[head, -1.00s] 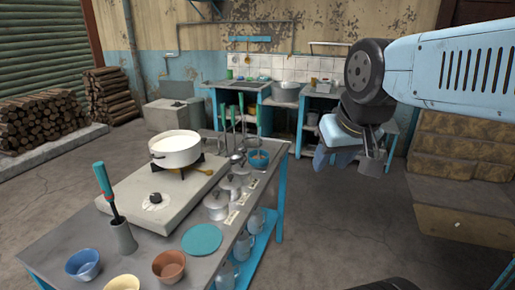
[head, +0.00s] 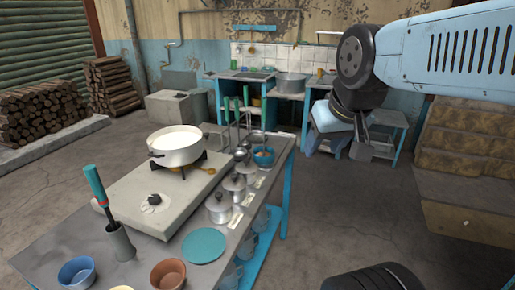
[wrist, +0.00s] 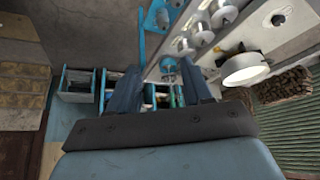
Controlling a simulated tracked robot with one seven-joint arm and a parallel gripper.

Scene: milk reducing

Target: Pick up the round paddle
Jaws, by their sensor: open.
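Several long utensils with green upright handles (head: 246,95) stand at the far end of the metal table, beside the pot. Their lower ends are small and partly hidden, so I cannot tell which is the round paddle. Another teal-handled tool (head: 96,186) stands in a grey cup (head: 121,242) at the near left; its head is hidden in the cup. My gripper (head: 363,144) is raised to the right of the table, well apart from the utensils. In the wrist view my gripper (wrist: 160,82) has its two dark fingers spread, with nothing between them.
A white pot (head: 176,152) sits on the stove (head: 150,201). Lidded grey pots (head: 220,207), a teal disc (head: 204,246), a blue bowl with a utensil (head: 263,157) and small bowls (head: 168,273) share the table (head: 50,247). Floor right of the table (head: 335,215) is clear.

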